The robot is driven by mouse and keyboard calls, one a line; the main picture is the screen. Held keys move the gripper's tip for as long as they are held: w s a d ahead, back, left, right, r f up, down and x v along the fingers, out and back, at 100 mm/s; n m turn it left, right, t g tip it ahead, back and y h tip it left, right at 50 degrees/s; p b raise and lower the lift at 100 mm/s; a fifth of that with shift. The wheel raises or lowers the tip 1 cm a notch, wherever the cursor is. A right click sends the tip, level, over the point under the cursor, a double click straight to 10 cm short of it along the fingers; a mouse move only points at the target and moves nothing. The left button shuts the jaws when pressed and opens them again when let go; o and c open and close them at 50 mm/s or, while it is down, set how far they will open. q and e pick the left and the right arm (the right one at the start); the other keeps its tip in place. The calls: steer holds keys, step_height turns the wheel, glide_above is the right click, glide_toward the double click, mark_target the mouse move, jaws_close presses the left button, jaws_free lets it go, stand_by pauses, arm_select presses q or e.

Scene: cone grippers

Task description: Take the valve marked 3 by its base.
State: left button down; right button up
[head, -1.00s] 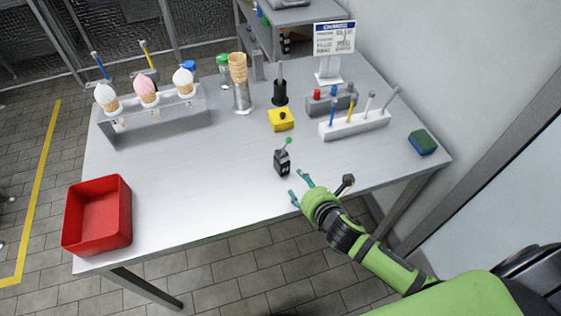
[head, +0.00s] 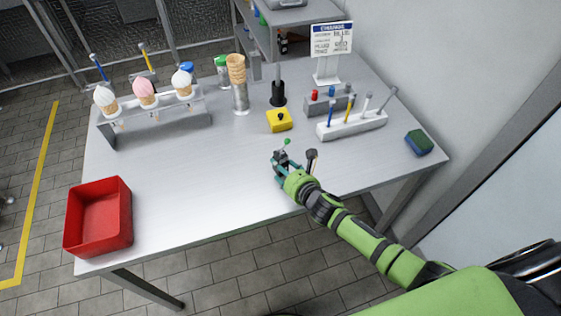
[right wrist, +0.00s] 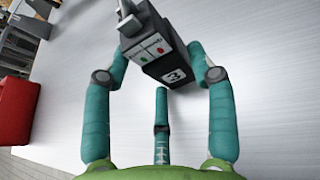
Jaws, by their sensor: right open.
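The valve (head: 279,157) is a small dark block with a lever ending in a green ball, near the front of the table. In the right wrist view the valve (right wrist: 172,66) shows a white 3 on its lower face and a red and a green dot above. My right gripper (head: 284,168) is open at the valve, with teal fingers on both sides of the block. In the right wrist view my right gripper (right wrist: 158,62) has a third finger in front below. I cannot tell whether any finger touches. My left gripper is out of view.
A red bin (head: 100,222) sits at the table's left front corner. A yellow box (head: 279,120) and a white rack of tools (head: 352,126) stand behind the valve. An ice-cream cone stand (head: 160,128) is at the left. The table's middle is clear.

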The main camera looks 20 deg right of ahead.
steer(key=shift+w, duration=0.2)
steer(key=c, duration=0.9)
steer(key=shift+r, duration=0.1)
